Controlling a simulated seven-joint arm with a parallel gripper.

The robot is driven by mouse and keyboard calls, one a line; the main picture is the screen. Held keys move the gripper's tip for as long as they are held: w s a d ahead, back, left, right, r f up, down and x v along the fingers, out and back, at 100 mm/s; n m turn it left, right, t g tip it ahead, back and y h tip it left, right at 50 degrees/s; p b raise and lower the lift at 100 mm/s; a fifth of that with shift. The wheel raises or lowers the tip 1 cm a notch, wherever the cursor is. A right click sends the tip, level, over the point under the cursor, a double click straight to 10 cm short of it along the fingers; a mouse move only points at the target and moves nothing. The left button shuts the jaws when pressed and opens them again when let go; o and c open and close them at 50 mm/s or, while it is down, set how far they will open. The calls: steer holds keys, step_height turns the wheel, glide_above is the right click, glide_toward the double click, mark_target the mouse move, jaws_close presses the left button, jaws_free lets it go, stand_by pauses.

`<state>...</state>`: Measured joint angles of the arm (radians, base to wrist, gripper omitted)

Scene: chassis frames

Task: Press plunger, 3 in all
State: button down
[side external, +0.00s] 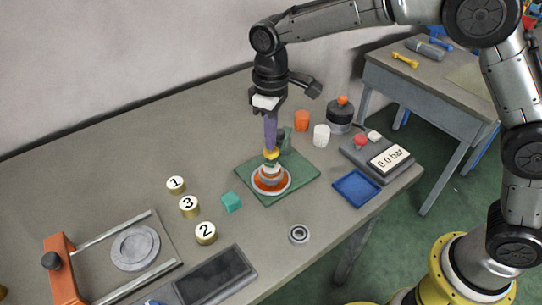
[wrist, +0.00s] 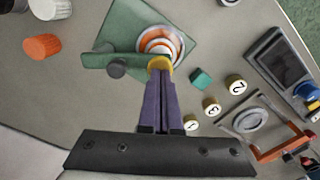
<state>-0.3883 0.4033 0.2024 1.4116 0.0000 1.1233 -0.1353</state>
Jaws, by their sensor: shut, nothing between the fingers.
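A round plunger-like part (side external: 270,182) with orange and white rings stands on a green plate (side external: 302,190). In the wrist view the same rings (wrist: 158,44) show just beyond my fingertips. My gripper (side external: 270,150) has purple fingers, shut and pointing down, directly above this part; the gripper also shows in the wrist view (wrist: 160,68). A yellow piece is at the tips. I cannot tell whether the tips touch the part or hover just above it. A green upright bracket (side external: 288,138) rises from the plate behind the fingers.
A gauge box (side external: 392,160) reads 0.0 bar and has a red knob. Near it are a dark round device (side external: 340,116), an orange cylinder (side external: 301,121), a white cylinder (side external: 321,136) and a blue tray (side external: 356,187). Numbered brass cylinders (side external: 189,206) and a teal cube (side external: 231,202) stand left.

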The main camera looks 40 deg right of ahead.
steer(key=shift+f, duration=0.8)
steer(key=shift+r, duration=1.25)
